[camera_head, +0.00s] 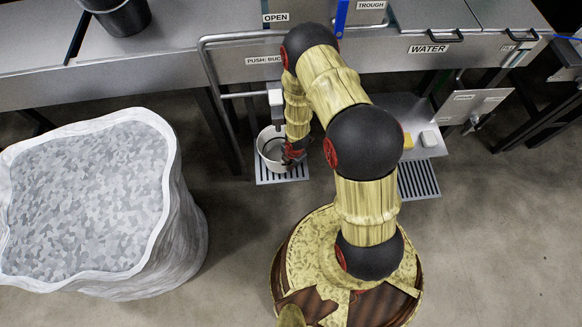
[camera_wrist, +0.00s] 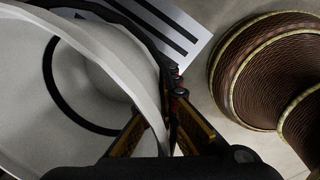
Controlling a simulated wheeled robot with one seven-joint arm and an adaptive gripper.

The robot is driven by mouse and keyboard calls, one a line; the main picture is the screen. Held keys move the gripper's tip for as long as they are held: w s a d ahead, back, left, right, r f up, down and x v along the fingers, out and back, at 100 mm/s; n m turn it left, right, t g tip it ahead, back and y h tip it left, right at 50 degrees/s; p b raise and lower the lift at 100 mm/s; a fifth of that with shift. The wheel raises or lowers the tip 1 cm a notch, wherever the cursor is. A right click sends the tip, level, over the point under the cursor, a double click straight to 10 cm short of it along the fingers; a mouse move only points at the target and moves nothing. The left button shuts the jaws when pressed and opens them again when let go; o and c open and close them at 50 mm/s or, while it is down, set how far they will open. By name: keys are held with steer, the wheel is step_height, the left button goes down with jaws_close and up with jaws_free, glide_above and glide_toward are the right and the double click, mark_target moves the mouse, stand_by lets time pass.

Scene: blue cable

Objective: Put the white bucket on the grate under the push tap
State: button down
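The white bucket (camera_head: 264,146) is upright at the left grate (camera_head: 265,178), below the push tap (camera_head: 275,98); whether its base touches the slats is hard to tell. My gripper (camera_head: 292,152) is at the bucket's right side. In the wrist view, the bucket (camera_wrist: 100,35) fills the left, and its wall passes between my gripper's fingers (camera_wrist: 160,118), one inside and one outside. The fingers look closed on the wall. The slatted grate also shows beyond the rim (camera_wrist: 185,25). My arm hides part of the tap area in the head view.
A large bag of grey flakes (camera_head: 90,200) stands at the left. A metal rail (camera_head: 208,75) runs left of the tap. A second grate (camera_head: 418,180) and a shelf with a yellow sponge (camera_head: 408,141) are at the right. A black bucket (camera_head: 122,15) sits on the counter.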

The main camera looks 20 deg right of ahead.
steer(key=shift+w+d+f, duration=0.2)
steer(key=shift+f, duration=0.1)
steer(key=shift+f+b, duration=0.75)
steer(key=shift+f, duration=0.8)
steer(key=shift+f, duration=0.15)
steer(key=c, duration=2)
jaws_free()
steer(key=shift+c, duration=0.2)
step_height(320, 180, up, 12)
steer(key=s+p, duration=0.1)
steer(key=p, duration=0.3)
steer(key=shift+s+d, duration=0.2)
steer(key=shift+d, duration=0.05)
